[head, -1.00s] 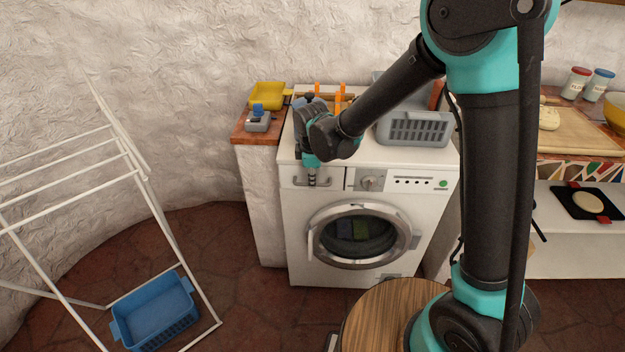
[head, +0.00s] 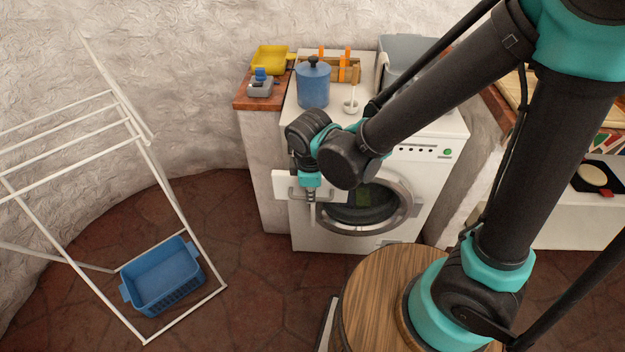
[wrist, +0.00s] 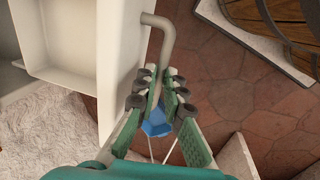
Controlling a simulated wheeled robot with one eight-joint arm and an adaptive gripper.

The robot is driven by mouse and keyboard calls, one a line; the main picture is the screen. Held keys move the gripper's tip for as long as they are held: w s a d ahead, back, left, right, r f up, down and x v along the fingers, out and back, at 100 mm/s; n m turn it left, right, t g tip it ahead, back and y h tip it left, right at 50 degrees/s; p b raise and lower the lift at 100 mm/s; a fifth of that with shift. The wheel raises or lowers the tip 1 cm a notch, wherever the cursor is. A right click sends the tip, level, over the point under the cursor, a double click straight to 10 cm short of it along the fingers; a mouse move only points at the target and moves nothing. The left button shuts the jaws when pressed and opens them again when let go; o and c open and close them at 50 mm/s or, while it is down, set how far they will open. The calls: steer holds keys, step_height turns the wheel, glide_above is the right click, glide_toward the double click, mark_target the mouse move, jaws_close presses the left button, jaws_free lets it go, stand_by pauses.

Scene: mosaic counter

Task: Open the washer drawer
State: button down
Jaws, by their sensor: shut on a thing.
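The washer (head: 306,234) is white with a round glass door and stands against the curved wall. Its drawer (head: 281,184) is pulled out at the upper left of the front. In the wrist view the white drawer (wrist: 111,62) stands out from the machine, and its hollow inside shows at the upper left. The grey bar handle (wrist: 166,28) crosses between the pads of my gripper (wrist: 157,88), which is shut on it. In the head view my gripper (head: 311,197) is at the drawer's front, and my wrist hides part of it.
A blue pot (head: 313,86), a white ladle cup (head: 350,106) and a grey basket (head: 396,55) stand on the washer. A white drying rack (head: 178,215) and a blue basket (head: 165,276) are at the left. The floor between rack and washer is clear.

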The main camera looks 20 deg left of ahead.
steer(key=shift+s, duration=0.35)
steer(key=c, duration=1.9)
jaws_free()
steer(key=shift+r, duration=0.1)
steer(key=r, duration=0.4)
steer(key=s+r, duration=0.1)
steer(key=r, duration=0.2)
steer(key=s+r, duration=0.1)
steer(key=r, duration=0.3)
steer(key=shift+d+r, duration=0.3)
